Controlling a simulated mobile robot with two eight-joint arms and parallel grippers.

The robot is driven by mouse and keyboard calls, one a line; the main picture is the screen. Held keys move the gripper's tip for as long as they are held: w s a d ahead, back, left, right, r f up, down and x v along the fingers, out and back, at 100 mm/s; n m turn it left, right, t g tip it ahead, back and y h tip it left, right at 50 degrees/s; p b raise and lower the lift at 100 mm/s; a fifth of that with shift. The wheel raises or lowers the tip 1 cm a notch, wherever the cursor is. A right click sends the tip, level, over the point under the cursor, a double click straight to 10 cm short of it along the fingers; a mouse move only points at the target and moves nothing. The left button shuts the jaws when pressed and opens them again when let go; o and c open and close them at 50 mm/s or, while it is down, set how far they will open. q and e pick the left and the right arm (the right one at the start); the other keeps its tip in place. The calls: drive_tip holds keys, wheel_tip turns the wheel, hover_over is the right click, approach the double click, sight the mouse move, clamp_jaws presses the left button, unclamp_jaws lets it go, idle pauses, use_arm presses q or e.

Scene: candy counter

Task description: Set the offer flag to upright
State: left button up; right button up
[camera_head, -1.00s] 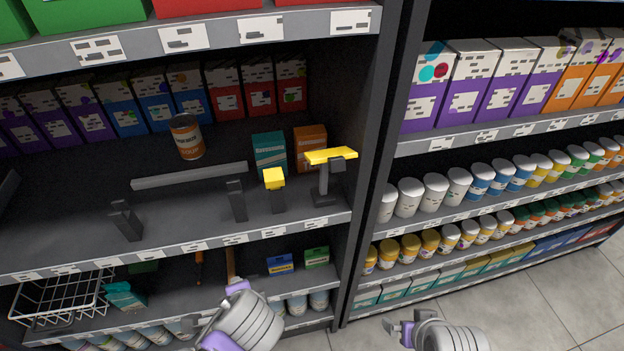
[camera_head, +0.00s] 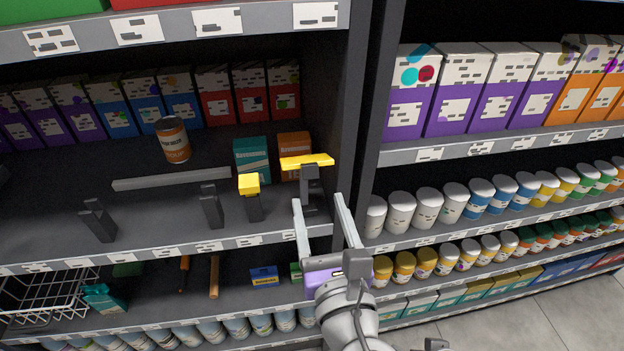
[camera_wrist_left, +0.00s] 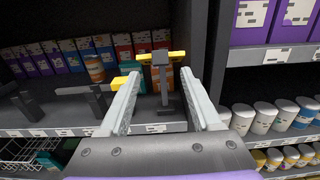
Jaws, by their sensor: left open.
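A yellow flat bar (camera_head: 307,161) lies level across the top of a dark post on the middle shelf, near its right end. It looks like the offer flag. The wrist view shows the same bar (camera_wrist_left: 161,54) and its dark post. My left gripper (camera_head: 319,201) is open and empty, with its fingers pointing in at the post from the shelf's front edge. In the wrist view the post stands between the two fingers (camera_wrist_left: 158,76), beyond their tips. I cannot tell that they touch it. My right gripper's fingers are out of view.
Left of the flag stands a dark holder with a yellow block (camera_head: 249,183); further dark holders (camera_head: 211,205) follow. Teal (camera_head: 251,158) and orange boxes are close behind. The shelf's dark side panel (camera_head: 358,120) is close right.

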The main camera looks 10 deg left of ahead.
sight(311, 175)
use_arm(q)
drive_tip(key=x, duration=0.6)
drive_tip(key=shift+w+a, duration=0.1)
drive_tip(key=shift+w, duration=0.25)
drive_tip(key=shift+c, duration=0.3)
clamp_jaws()
idle(0.9)
